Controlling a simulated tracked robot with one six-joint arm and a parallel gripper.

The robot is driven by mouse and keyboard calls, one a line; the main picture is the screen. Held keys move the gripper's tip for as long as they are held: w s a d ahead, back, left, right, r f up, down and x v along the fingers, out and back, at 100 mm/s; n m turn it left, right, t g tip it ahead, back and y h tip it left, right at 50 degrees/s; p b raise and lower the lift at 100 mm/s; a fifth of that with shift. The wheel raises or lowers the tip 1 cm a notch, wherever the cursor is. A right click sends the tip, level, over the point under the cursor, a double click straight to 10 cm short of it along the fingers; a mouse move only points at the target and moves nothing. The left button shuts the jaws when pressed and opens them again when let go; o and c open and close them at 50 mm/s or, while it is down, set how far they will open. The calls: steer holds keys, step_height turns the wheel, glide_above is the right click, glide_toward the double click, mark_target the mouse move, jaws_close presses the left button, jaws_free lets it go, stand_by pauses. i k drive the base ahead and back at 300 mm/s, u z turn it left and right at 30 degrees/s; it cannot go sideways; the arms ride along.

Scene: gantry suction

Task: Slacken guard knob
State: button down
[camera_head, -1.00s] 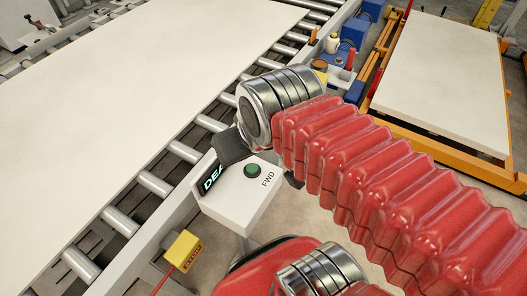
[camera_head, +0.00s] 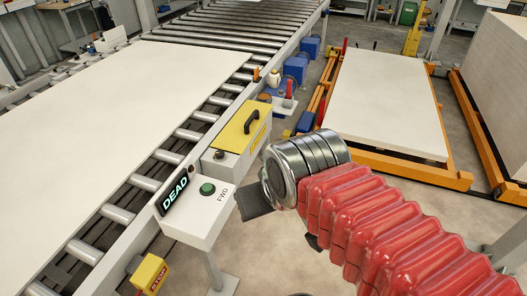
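A yellow guard cover (camera_head: 240,122) with a black handle sits on a grey box beside the roller conveyor, in the middle of the head view. A small dark round knob (camera_head: 219,154) shows on the box's near face, below the cover. My gripper (camera_head: 254,204) is right of and nearer than the knob, apart from it, beside the control box. Only a dark flat part of it shows past the metal wrist, so whether it is open or shut is hidden.
A control box (camera_head: 196,222) with a green FWD button and a display reading DEAD stands just left of my gripper. A yellow STOP box (camera_head: 150,272) is lower left. A large pale board (camera_head: 90,100) covers the rollers. Another board (camera_head: 385,100) lies on an orange frame at right.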

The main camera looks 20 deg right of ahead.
mark_target(220, 154)
steer(key=z, duration=0.3)
steer(key=k, duration=0.7)
steer(key=z, duration=0.4)
steer(key=i, duration=1.85)
steer(key=u, duration=0.7)
